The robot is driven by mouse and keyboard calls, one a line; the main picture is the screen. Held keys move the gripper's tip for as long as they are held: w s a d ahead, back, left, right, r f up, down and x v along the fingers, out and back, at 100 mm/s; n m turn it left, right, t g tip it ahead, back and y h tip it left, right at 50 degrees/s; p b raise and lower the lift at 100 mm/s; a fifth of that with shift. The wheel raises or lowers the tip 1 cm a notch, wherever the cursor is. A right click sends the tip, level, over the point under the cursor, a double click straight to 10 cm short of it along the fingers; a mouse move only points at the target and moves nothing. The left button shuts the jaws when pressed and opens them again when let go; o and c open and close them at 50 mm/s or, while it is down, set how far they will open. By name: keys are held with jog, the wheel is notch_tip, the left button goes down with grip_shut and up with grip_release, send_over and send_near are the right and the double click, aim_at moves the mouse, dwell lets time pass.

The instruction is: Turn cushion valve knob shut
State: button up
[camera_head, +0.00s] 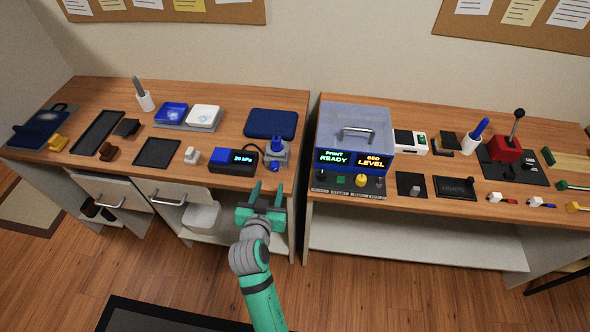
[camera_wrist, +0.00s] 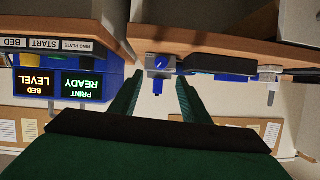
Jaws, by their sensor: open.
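The cushion valve (camera_head: 276,152) stands at the right front edge of the left desk. It has a grey body, a blue upright part on top and a small blue knob (camera_head: 273,167) on its front. A blue cushion (camera_head: 270,123) lies behind it, and a dark gauge box (camera_head: 234,160) reading about 20 kPa stands to its left. My gripper (camera_head: 268,188) is open and empty, in front of and below the knob, apart from it. In the wrist view, which is upside down, the valve (camera_wrist: 160,63) shows between and beyond the fingers. The knob's exact angle cannot be told.
A dark cable loops between gauge box and valve. A blue printer box (camera_head: 350,140) stands across the gap on the right desk (camera_head: 455,222). A small white block (camera_head: 192,155) sits left of the gauge. Open floor lies before the desks.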

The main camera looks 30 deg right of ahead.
aim_at(274, 169)
jog(key=x, duration=1)
jog(key=shift+w+a, duration=0.1)
jog(key=shift+w, duration=0.1)
jog(key=shift+f, duration=0.15)
jog(key=shift+d, duration=0.2)
jog(key=shift+c, duration=0.3)
jog(key=c, duration=1)
